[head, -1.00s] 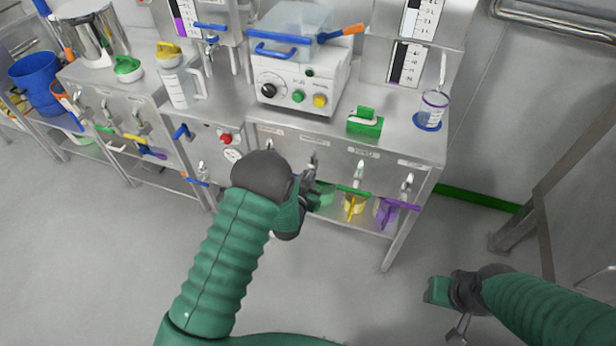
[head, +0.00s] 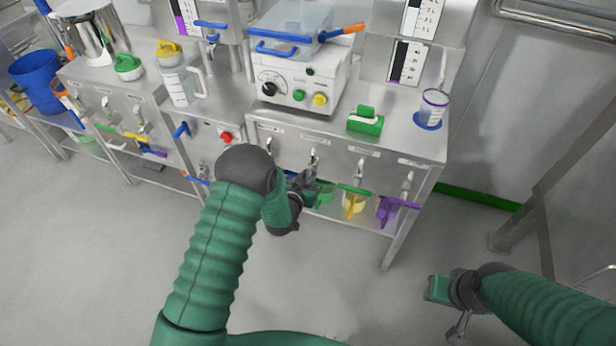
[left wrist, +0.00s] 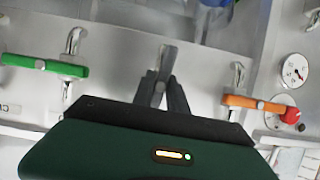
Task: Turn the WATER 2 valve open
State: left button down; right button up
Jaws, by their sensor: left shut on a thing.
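My left gripper (head: 308,190) is at the front of the right-hand bench, below the row of metal taps. In the left wrist view its dark fingers (left wrist: 163,90) are closed together under a metal tap (left wrist: 167,58), on a valve handle that they mostly hide. Its label cannot be read, so I cannot confirm that it is WATER 2. To the left in the wrist view is a green valve handle (left wrist: 45,65), and to the right an orange one (left wrist: 252,103); both lie roughly crosswise. My right gripper (head: 459,328) hangs low over the floor, away from the bench; its finger opening is unclear.
A purple handle (head: 400,204) is further right along the bench. A gauge (left wrist: 295,70) and red knob (left wrist: 290,116) show beside the orange handle. The floor in front is clear.

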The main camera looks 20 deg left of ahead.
pick_arm(q)
jog(key=shift+s+d+f, duration=0.1)
jog(key=shift+s+f, duration=0.15)
jog(key=shift+f, duration=0.15)
dwell(0.4)
jog(key=c, duration=1.3)
grip_release()
jog(key=shift+w, duration=0.1)
jog(key=shift+r, duration=0.2)
jog(key=p+v, duration=0.2)
jog(key=v, duration=1.4)
jog(key=shift+s+r+p, duration=0.2)
jog(key=shift+s+p, duration=0.1)
jog(key=shift+p, duration=0.05)
